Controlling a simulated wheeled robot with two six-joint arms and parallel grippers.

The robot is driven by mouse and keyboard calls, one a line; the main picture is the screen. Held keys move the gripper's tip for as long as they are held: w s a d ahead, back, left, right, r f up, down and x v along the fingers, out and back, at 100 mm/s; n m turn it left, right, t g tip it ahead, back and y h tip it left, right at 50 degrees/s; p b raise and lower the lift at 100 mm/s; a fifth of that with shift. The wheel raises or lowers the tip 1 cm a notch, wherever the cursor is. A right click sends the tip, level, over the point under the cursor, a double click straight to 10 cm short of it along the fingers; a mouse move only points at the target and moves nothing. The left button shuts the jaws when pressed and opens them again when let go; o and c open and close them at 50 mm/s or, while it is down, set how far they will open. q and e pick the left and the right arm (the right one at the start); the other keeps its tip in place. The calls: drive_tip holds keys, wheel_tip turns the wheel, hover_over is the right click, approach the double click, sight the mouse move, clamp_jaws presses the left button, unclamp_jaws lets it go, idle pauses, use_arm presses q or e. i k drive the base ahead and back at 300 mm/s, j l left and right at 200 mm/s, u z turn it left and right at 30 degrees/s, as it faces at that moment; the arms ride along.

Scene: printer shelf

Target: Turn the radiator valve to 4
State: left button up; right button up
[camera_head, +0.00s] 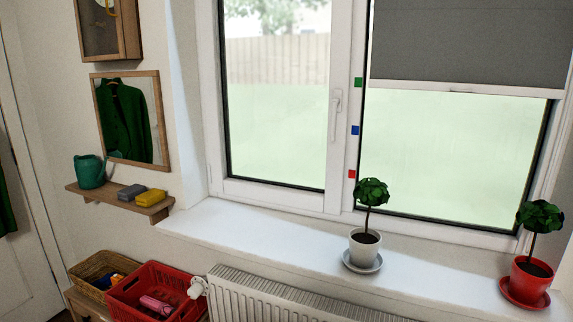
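The white radiator (247,297) stands below the window sill at the bottom of the view, with its lower part cut off by the frame edge. A small white radiator valve (197,288) sits at the radiator's left end, beside the right rim of the red crate. Any numbers on the valve are too small to read, so I cannot tell its setting. Neither of my grippers is in view.
The red crate (128,302) with a pink item stands close left of the valve, next to a wicker basket (77,272). A white-potted plant (364,247) and a red-potted plant (530,279) stand on the sill (230,222). A wall shelf (110,203) juts out above the crate.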

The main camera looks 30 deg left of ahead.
sight(197, 289)
drive_tip(key=u, duration=1.45)
